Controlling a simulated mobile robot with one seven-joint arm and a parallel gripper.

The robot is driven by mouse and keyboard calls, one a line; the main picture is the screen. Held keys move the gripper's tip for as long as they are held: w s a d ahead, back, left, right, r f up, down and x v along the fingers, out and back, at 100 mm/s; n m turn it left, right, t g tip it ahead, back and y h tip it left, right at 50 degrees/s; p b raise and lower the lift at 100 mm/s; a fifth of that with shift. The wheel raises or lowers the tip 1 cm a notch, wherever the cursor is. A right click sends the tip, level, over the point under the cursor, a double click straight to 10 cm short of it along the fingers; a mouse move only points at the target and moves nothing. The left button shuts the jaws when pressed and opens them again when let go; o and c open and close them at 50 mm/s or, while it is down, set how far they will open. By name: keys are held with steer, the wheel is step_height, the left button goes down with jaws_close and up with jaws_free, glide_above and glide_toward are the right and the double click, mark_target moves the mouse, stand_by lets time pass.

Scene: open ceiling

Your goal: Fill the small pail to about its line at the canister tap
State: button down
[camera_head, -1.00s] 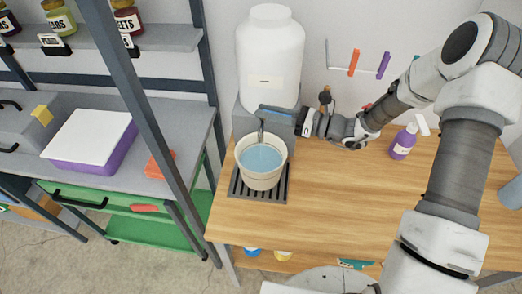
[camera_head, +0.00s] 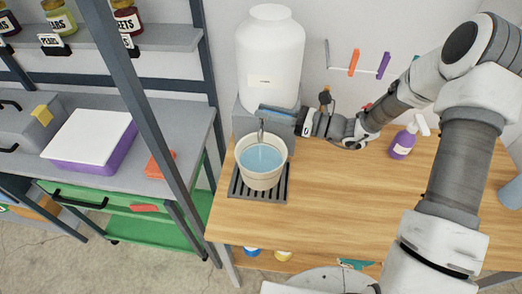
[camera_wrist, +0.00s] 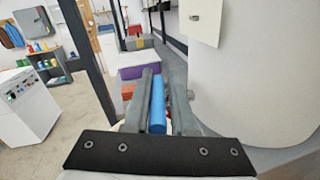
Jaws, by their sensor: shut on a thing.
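The small pail (camera_head: 262,176) is cream and stands upright on the dark slotted drip tray (camera_head: 239,188), under the canister's tap (camera_head: 261,127). Blue water (camera_head: 254,160) lies in the pail below the rim, with a pale streak under the spout where water runs in. I cannot make out the fill line clearly. The white canister (camera_head: 271,60) stands on a grey block behind. My gripper (camera_head: 299,121) is shut on the tap's blue lever (camera_head: 276,109), right of the spout. The wrist view shows the blue lever (camera_wrist: 158,108) between the two grey fingers.
A shelf post (camera_head: 150,110) and a purple bin with a white lid (camera_head: 90,140) are at left. The bench front is clear.

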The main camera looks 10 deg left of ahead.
steer(key=shift+s+a+f+g, duration=0.1)
steer(key=shift+s+g, duration=0.1)
steer(key=shift+g, duration=0.2)
steer(key=n+g, duration=0.2)
steer(key=g, duration=0.1)
steer(key=shift+w, duration=0.15)
steer(key=shift+n+g, duration=0.4)
steer(key=shift+g, duration=0.1)
steer(key=c, duration=0.6)
jaws_free()
steer(key=w+d+b, duration=0.2)
steer(key=d, duration=1.5)
steer(key=shift+d+b, duration=0.2)
steer(key=shift+b, duration=0.15)
steer(key=shift+r, duration=0.2)
